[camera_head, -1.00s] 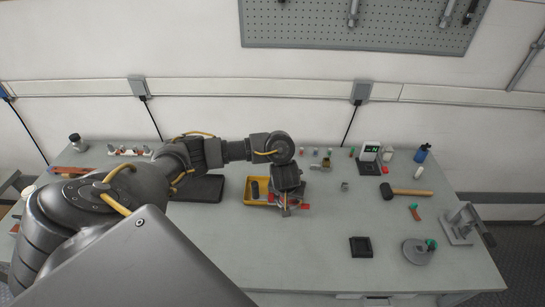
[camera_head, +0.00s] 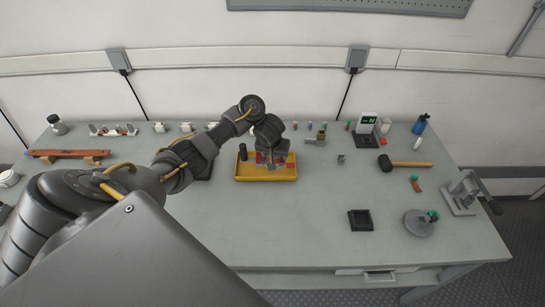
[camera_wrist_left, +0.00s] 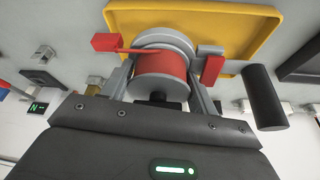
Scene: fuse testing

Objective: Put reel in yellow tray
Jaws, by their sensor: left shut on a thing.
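The yellow tray (camera_head: 265,178) lies on the grey bench in front of my left arm. My left gripper (camera_head: 271,160) is over the tray and pointed down. In the left wrist view it is shut on the reel (camera_wrist_left: 160,72), which has red winding between pale grey end discs. The tray (camera_wrist_left: 235,12) fills the space behind the reel there; I cannot tell if the reel touches it. The gripper mostly hides the reel in the head view. My right gripper is not in view.
A dark cylinder (camera_head: 243,152) stands at the tray's left end; it also shows in the wrist view (camera_wrist_left: 264,98). A black square holder (camera_head: 361,220), a mallet (camera_head: 408,164) and a round grey stand (camera_head: 419,224) are to the right. The bench front is clear.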

